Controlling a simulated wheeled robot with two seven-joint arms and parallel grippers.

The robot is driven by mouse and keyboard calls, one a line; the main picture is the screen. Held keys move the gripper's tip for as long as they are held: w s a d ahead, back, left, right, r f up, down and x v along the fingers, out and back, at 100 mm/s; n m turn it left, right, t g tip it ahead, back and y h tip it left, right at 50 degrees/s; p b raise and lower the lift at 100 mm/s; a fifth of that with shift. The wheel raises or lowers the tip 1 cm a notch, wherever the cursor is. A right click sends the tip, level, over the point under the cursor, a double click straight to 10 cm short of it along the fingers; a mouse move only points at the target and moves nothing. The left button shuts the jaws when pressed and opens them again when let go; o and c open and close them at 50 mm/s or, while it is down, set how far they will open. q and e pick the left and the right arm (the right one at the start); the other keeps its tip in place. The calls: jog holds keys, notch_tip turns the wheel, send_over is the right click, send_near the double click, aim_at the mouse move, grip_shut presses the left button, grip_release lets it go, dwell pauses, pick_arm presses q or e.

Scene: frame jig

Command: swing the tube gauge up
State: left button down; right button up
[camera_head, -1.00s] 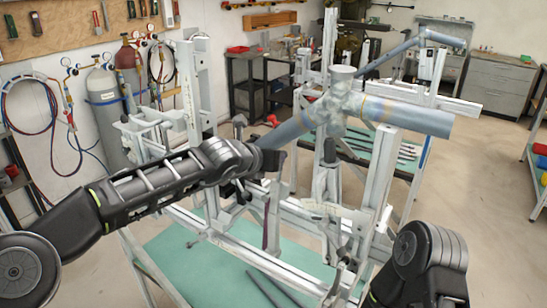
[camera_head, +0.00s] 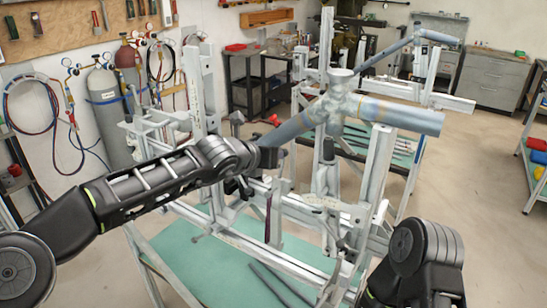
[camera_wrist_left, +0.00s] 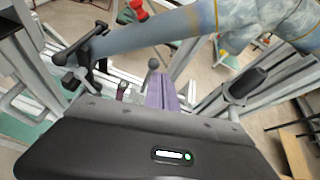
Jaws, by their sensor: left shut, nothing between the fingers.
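A narrow purple bar (camera_head: 267,216), which looks like the tube gauge, hangs down in the frame jig (camera_head: 325,180) below the blue-grey tube. It also shows in the left wrist view as a purple piece (camera_wrist_left: 162,91) just beyond the dark gripper body. The tube joint (camera_head: 340,100) sits above, with one tube sloping down left and a thicker one to the right. My left gripper (camera_head: 268,158) is shut and empty, above the bar and close under the sloping tube. Its fingertips are hard to make out. My right gripper is outside the view; only my right arm shows.
Black clamp handles (camera_wrist_left: 80,52) and (camera_wrist_left: 247,82) stand on either side of the purple piece. The jig's uprights and rails crowd the left arm. A green bench top (camera_head: 215,270) with dark rods lies below. A second jig with a tube stands behind.

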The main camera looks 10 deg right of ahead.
pick_arm(q)
notch_tip(320, 180, up, 8)
jog(key=w+d, duration=0.1)
jog(key=shift+w, duration=0.15)
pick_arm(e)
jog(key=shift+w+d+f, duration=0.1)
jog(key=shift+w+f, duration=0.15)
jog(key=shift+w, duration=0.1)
pick_arm(q)
jog(key=shift+r, duration=0.15)
jog(key=shift+a, duration=0.1)
